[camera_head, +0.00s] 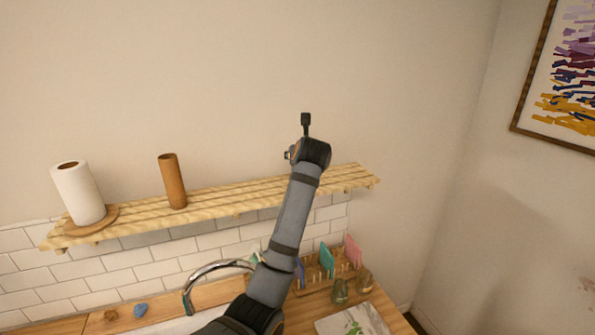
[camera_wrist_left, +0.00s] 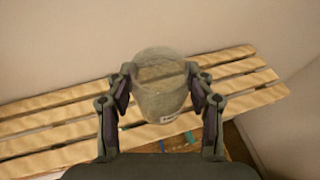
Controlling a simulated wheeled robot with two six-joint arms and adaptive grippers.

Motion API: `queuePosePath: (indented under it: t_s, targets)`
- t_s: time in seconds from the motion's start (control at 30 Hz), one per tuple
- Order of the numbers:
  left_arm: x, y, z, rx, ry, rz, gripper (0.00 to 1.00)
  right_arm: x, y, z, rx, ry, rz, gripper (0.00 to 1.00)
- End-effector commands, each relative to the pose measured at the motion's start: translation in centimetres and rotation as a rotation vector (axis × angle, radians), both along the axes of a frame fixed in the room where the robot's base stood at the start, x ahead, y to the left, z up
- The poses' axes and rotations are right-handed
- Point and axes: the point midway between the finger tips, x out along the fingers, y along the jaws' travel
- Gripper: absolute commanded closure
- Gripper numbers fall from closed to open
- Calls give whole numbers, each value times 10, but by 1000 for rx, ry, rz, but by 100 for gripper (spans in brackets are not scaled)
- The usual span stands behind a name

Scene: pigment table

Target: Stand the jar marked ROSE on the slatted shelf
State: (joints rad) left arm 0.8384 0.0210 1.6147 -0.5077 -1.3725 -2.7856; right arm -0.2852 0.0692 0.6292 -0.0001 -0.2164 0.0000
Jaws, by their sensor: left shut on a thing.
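My left gripper (camera_wrist_left: 160,80) is shut on a clear glass jar (camera_wrist_left: 161,98) in the left wrist view, one finger on each side. A small pale label with dark marks shows low on the jar; I cannot read it. The slatted shelf (camera_wrist_left: 238,68) of pale wood shows behind and below the jar; the gap between them cannot be told. In the head view, the slatted shelf (camera_head: 235,198) runs along the wall, and my left arm crosses its right part. The left gripper and jar are hidden there behind my wrist. My right gripper is in neither view.
A paper towel roll (camera_head: 80,193) and a brown cylinder (camera_head: 172,181) stand on the shelf's left half. Below, the counter holds a curved faucet (camera_head: 212,268), a rack with coloured cards (camera_head: 327,262) and two jars (camera_head: 340,291) (camera_head: 364,281). The shelf's right end is bare.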

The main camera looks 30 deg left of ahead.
Motion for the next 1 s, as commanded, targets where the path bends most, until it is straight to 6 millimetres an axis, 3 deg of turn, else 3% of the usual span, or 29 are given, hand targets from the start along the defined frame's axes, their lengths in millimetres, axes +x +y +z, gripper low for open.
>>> queuePosePath:
  t_s: [0.13, 0.33, 0.47, 0.6, 0.97, 1.0]
  targets:
    - [9, 9, -14, 2, 0, 1, 80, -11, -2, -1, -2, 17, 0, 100]
    - [11, 11, -18, 1, -2, 0, 80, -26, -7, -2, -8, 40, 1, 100]
    - [17, 18, -30, 3, 3, 2, 80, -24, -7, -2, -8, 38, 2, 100]
    - [16, 16, -55, 1, 2, -1, 80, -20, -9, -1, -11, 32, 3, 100]
    - [16, 16, -61, 1, -1, 0, 80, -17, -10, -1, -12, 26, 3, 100]
    - [16, 16, -61, 1, -1, 0, 42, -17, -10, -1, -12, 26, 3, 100]
